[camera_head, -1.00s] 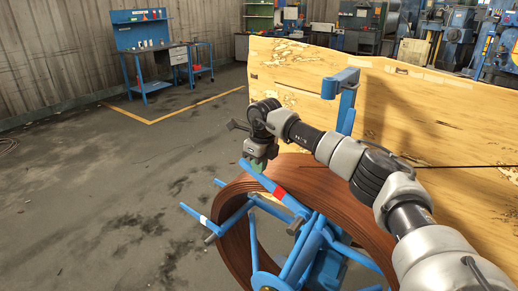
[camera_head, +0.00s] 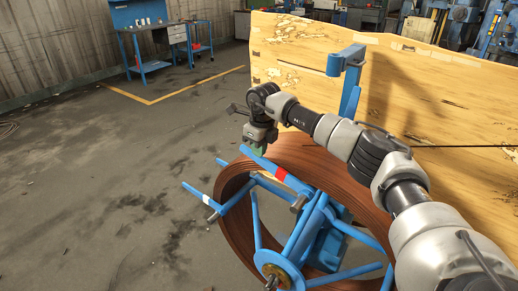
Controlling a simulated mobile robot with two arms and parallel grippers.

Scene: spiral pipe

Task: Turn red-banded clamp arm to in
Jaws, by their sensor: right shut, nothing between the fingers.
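The red-banded clamp arm (camera_head: 262,163) is a blue bar with a red band (camera_head: 280,175). It slants from its free end at upper left down to the hub frame of the spiral pipe holder, across the front of the brown coil (camera_head: 323,161). My right gripper (camera_head: 259,151) comes in from the right and points down at the clamp arm, close to its outer end. Its fingers are shut with nothing between them. They are small and partly hidden, so I cannot tell whether they touch the bar. My left gripper is not in view.
A white-banded blue arm (camera_head: 197,192) sticks out left of the coil. A blue post (camera_head: 350,75) rises behind it before a wooden panel (camera_head: 440,110). A blue workbench (camera_head: 150,45) stands far back. The floor at left is clear.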

